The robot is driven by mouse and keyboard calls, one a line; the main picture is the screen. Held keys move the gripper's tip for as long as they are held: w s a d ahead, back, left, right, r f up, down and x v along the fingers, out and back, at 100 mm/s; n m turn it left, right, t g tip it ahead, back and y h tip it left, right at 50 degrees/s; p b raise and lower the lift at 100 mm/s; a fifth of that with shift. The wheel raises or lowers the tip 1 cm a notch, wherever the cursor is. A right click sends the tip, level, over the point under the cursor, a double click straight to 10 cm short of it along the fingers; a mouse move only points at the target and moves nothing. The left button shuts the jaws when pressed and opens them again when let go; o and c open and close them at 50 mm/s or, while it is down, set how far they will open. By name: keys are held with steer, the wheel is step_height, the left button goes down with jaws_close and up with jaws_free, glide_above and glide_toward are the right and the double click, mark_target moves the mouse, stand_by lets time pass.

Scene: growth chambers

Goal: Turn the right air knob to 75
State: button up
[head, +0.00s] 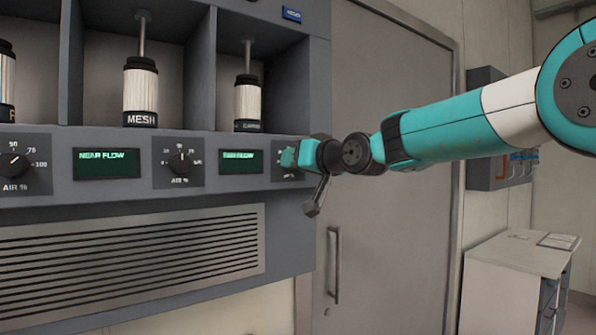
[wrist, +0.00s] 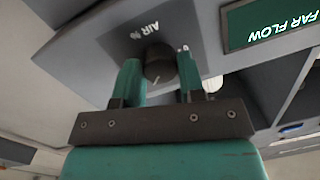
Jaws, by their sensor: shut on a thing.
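The right air knob (wrist: 159,62) is a dark round knob below the "AIR %" label in the wrist view, beside the FAR FLOW display. A pale pointer line on it points down, roughly away from that label. My gripper (wrist: 159,76) has one teal finger on each side and is shut on the knob. Most of the scale numbers are hidden, so I cannot read its setting. In the head view my gripper (head: 290,158) is at the panel's right end and hides most of this knob.
The FAR FLOW display (head: 241,162) is just left of my gripper. Further left are another air knob (head: 181,162), the NEAR FLOW display (head: 107,162) and a third knob (head: 14,165). Bottles, one labelled MESH (head: 141,92), stand above. A grey door (head: 390,180) is behind my arm.

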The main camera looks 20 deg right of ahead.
stand_by(0.4)
steer(key=o, duration=0.9)
steer(key=b+v, duration=0.6)
steer(key=v, duration=1.1)
steer(key=shift+s+d, duration=0.1)
steer(key=shift+s, duration=0.1)
